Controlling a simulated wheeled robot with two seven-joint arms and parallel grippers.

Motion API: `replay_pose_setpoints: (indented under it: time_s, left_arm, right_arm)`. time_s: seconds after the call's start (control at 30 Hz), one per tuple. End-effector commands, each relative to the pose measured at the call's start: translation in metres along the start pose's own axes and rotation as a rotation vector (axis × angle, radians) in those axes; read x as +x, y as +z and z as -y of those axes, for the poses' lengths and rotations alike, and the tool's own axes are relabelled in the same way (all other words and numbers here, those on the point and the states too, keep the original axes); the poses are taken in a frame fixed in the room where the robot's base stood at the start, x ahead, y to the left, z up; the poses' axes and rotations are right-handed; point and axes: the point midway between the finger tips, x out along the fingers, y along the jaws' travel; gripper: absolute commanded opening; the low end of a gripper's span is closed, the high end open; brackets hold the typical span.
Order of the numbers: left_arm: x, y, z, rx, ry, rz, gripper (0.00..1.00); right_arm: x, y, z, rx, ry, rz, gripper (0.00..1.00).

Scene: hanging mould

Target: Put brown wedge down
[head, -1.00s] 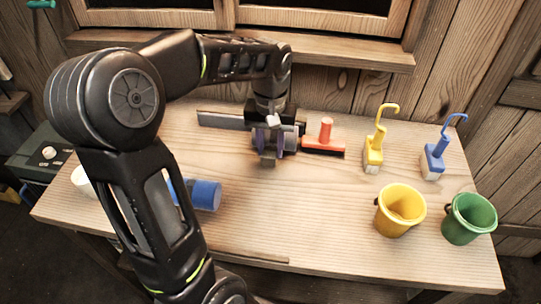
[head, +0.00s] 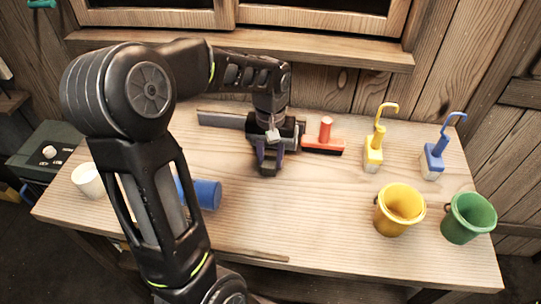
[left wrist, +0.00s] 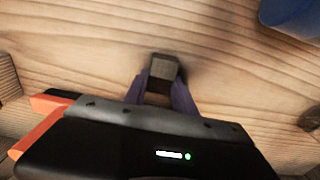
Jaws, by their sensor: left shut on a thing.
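My left gripper (head: 269,162) is over the back middle of the table, pointing down. In the left wrist view its purple fingers (left wrist: 164,92) are shut on the brown wedge (left wrist: 165,67), a small dark grey-brown block at the fingertips. The wedge is close to the wooden tabletop, with a shadow beside it; I cannot tell whether it touches the wood. In the head view the fingers mostly hide the wedge. My right gripper is not in view.
The table (head: 300,210) is clear in front of the gripper. A red brush (head: 324,143) is close on its right, a grey bar (head: 222,120) behind left. A blue cylinder (head: 206,194) lies front left. Yellow (head: 400,210) and green buckets (head: 468,218) stand right.

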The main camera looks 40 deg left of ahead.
Motion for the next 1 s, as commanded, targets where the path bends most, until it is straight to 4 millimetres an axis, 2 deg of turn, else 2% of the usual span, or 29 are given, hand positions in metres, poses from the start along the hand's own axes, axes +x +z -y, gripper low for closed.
replay_pose_setpoints:
  time_s: [0.03, 0.27, 0.67, 0.87, 1.0]
  left_arm:
    - [0.001, 0.0, 0.0, 0.0, 0.0, 0.0, 0.34]
    - [0.001, 0.0, 0.0, 0.0, 0.0, 0.0, 0.53]
    - [-0.006, -0.001, 0.0, 0.0, 0.001, -0.002, 0.54]
    - [-0.034, -0.001, 0.0, 0.0, 0.001, -0.005, 0.54]
    - [-0.063, -0.001, 0.0, 0.0, 0.001, -0.006, 0.54]
  right_arm:
    - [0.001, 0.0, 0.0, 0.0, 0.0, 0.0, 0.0]
    - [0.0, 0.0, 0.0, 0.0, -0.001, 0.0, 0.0]
    - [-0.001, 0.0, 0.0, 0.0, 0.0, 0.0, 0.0]
    - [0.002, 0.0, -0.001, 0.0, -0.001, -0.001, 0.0]
    - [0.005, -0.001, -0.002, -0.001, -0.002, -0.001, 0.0]
